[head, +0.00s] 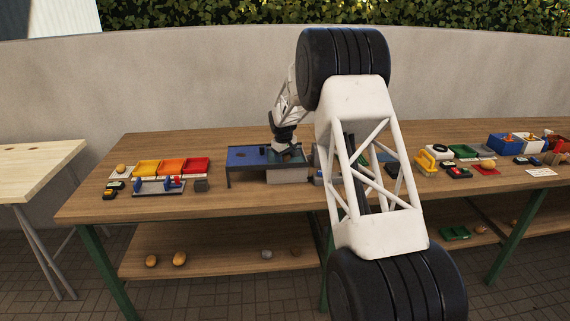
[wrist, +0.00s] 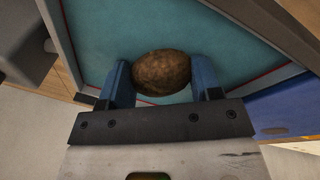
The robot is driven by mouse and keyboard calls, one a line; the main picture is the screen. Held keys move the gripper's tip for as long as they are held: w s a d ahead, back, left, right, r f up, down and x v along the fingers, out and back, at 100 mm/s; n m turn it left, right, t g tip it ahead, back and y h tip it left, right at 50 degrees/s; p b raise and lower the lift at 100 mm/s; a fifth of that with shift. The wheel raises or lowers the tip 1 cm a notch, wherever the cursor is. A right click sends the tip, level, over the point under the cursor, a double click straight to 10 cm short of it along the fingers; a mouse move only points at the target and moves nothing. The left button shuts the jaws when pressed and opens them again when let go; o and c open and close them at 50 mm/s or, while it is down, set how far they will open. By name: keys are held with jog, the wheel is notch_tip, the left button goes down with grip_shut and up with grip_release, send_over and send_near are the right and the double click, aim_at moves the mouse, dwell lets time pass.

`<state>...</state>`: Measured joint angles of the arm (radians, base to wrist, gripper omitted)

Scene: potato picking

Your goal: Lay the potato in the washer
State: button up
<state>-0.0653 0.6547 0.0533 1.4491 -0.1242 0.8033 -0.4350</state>
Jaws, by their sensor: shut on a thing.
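A brown potato (wrist: 161,73) is between the two blue fingers of my gripper (wrist: 162,80) in the wrist view. The gripper is shut on it. Below the potato is a teal surface with a thin red line and a raised grey rim (wrist: 72,40), which looks like the washer. In the head view my gripper (head: 284,151) is over the blue and grey unit (head: 240,157) on the table, at its right part. The potato cannot be made out in the head view. Whether it touches the teal surface, I cannot tell.
Yellow, orange and red bins (head: 172,167) stand at the left of the wooden table (head: 100,205). A potato (head: 121,168) lies beside them. More potatoes (head: 179,259) lie on the lower shelf. Coloured trays and tools (head: 465,152) fill the right side. My arm hides the table's middle.

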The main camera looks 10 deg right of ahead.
aim_at(284, 160)
jog(key=shift+s+x, duration=0.15)
jog(key=shift+x, duration=0.6)
jog(key=shift+s+x, duration=0.15)
jog(key=shift+x, duration=0.6)
jog(key=shift+a+f, duration=0.1)
jog(key=shift+f, duration=0.15)
jog(key=o, duration=1.1)
jog(key=shift+r, duration=0.2)
jog(key=shift+v, duration=6)
